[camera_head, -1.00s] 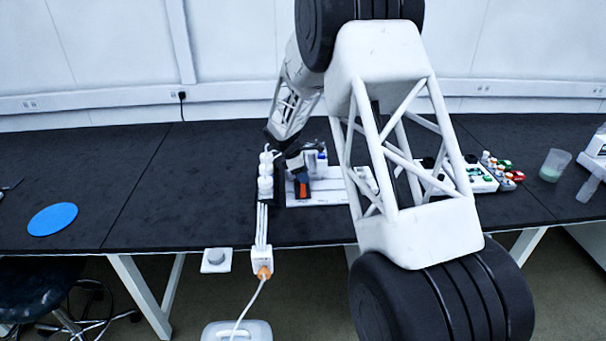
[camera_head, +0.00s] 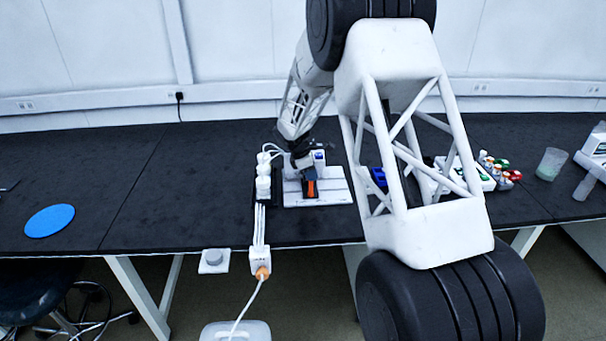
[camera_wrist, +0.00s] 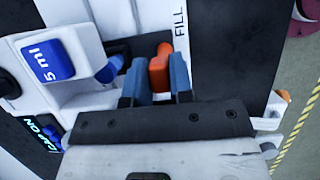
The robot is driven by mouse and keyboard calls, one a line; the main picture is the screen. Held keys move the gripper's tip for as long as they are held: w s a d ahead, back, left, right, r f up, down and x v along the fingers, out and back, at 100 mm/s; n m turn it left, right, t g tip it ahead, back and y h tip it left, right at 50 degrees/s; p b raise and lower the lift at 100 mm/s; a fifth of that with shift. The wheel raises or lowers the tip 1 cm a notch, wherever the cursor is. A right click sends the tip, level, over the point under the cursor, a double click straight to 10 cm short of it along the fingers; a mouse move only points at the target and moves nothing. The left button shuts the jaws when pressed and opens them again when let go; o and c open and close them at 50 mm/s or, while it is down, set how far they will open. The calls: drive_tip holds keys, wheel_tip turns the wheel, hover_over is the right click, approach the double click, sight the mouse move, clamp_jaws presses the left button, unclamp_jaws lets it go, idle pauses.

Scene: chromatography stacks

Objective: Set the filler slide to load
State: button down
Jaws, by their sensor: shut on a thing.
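The filler (camera_head: 330,190) is a white unit on the black bench, left of my large arm link in the head view. In the wrist view its white body (camera_wrist: 60,22) carries a strip marked "FILL" beside a dark slot. An orange slide knob (camera_wrist: 159,70) stands in that slot; it also shows in the head view (camera_head: 311,188). My gripper (camera_wrist: 157,84) has its two blue-grey fingers on both sides of the knob and is shut on it. The knob's lower part is hidden by the fingers. No "load" label is readable.
A blue "5 ml" button (camera_wrist: 46,62) and a lit display (camera_wrist: 42,132) lie left of the fingers. Coloured small parts (camera_head: 505,175) and a beaker (camera_head: 551,163) are at the right. The left bench is clear around a blue disc (camera_head: 49,220).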

drive_tip(key=d, duration=1.1)
drive_tip(key=shift+d, duration=0.35)
drive_tip(key=c, duration=1.1)
unclamp_jaws()
drive_tip(key=shift+d, duration=0.1)
drive_tip(key=shift+o, duration=0.5)
drive_tip(key=shift+a+r, duration=0.1)
drive_tip(key=shift+a, duration=0.1)
drive_tip(key=v, duration=0.7)
drive_tip(key=shift+r, duration=0.25)
drive_tip(key=shift+a, duration=0.1)
drive_tip(key=shift+r, duration=0.1)
